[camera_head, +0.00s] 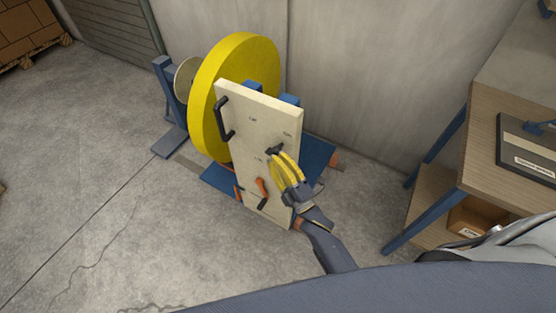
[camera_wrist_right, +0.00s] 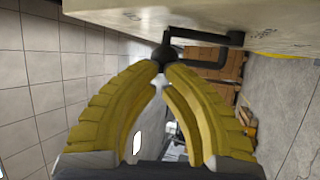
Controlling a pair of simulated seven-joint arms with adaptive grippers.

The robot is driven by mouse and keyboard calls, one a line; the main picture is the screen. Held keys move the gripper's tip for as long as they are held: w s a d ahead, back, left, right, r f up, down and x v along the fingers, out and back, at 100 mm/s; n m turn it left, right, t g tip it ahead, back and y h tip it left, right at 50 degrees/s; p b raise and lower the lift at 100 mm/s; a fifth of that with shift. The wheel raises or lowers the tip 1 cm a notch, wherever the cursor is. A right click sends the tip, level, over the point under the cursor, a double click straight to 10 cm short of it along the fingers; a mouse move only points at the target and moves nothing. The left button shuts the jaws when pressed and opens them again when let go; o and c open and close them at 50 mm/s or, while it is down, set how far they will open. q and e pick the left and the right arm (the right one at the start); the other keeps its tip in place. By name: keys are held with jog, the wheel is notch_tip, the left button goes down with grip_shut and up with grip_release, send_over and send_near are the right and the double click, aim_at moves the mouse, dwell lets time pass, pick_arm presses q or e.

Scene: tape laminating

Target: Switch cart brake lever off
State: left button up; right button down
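The cart (camera_head: 258,140) has an upright cream panel in front of a big yellow wheel (camera_head: 240,62). A black lever (camera_head: 275,150) sticks out from the panel's right side, and its dark knob shows in the right wrist view (camera_wrist_right: 164,50). An orange lever (camera_head: 262,187) sits lower on the panel. Which one is the brake lever cannot be read from the small labels. My right gripper (camera_head: 277,155) is at the black lever, its yellow fingertips nearly meeting around the knob, as the right wrist view also shows (camera_wrist_right: 164,68). My left gripper is not in view.
A black handle (camera_head: 222,118) is on the panel's left edge. A wooden workbench (camera_head: 493,165) with blue legs stands to the right. A grey wall (camera_head: 365,90) is behind the cart. The concrete floor (camera_head: 95,190) on the left is clear.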

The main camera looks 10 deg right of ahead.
jog(key=shift+w+r, duration=0.1)
jog(key=shift+r, duration=0.1)
jog(key=w+a+r+n+g, duration=0.1)
jog(key=w+a, duration=0.6)
jog(key=shift+a+r, duration=0.2)
jog(key=shift+r, duration=0.1)
dwell(0.7)
jog(key=shift+w+a, duration=0.1)
dwell(0.6)
jog(key=s+d+r, duration=0.2)
jog(key=s+r, duration=0.7)
jog(key=s, duration=0.1)
jog(key=shift+s+d, duration=0.2)
jog(key=shift+d, duration=0.05)
jog(key=shift+m, duration=0.3)
